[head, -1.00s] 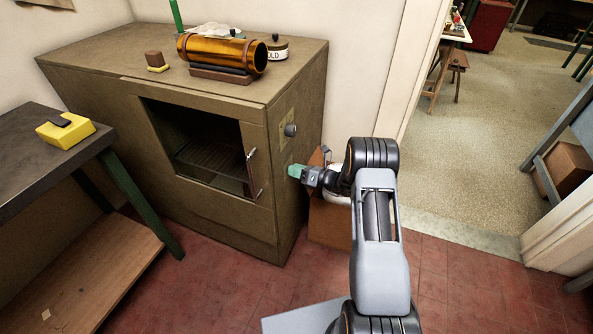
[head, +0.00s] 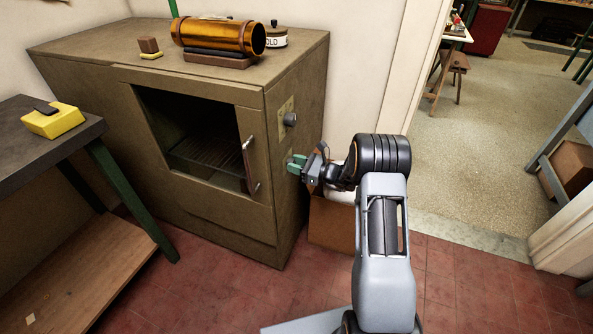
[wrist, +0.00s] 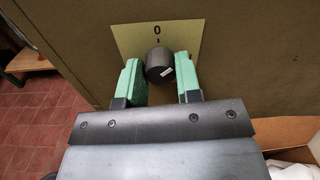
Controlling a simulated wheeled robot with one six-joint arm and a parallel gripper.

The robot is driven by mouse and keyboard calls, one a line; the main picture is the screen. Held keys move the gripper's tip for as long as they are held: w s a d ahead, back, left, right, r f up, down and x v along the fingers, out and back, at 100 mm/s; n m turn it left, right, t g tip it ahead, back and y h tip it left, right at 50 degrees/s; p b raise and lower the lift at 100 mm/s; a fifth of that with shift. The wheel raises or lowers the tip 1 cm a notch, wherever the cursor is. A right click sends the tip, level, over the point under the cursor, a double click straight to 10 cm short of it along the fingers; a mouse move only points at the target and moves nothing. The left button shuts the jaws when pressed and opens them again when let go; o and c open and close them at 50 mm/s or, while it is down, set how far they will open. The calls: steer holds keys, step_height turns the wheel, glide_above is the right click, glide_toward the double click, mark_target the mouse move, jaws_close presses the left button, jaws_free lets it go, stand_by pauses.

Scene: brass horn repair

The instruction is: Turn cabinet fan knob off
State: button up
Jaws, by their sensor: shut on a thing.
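In the wrist view a dark round knob (wrist: 160,65) sits on a pale plate (wrist: 190,38) marked 0, with a small tick under the 0. A small white mark shows low on the knob's right side, away from the tick. My gripper (wrist: 162,80) has its green fingers on either side of the knob, shut on it. In the head view my gripper (head: 296,165) is at the right side of the brown cabinet (head: 235,235), below another grey knob (head: 290,119). The gripped knob is hidden there.
The cabinet's window (head: 200,140) shows a rack inside. An amber cylinder (head: 215,36) and a tin (head: 274,38) stand on top. A dark bench (head: 50,150) stands at left, a cardboard box (head: 332,222) below my gripper. Red floor in front is open.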

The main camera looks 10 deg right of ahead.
steer(key=n+b, duration=0.9)
steer(key=b, duration=0.2)
steer(key=shift+s+a+f+n, duration=0.1)
steer(key=shift+n, duration=0.3)
steer(key=o, duration=0.9)
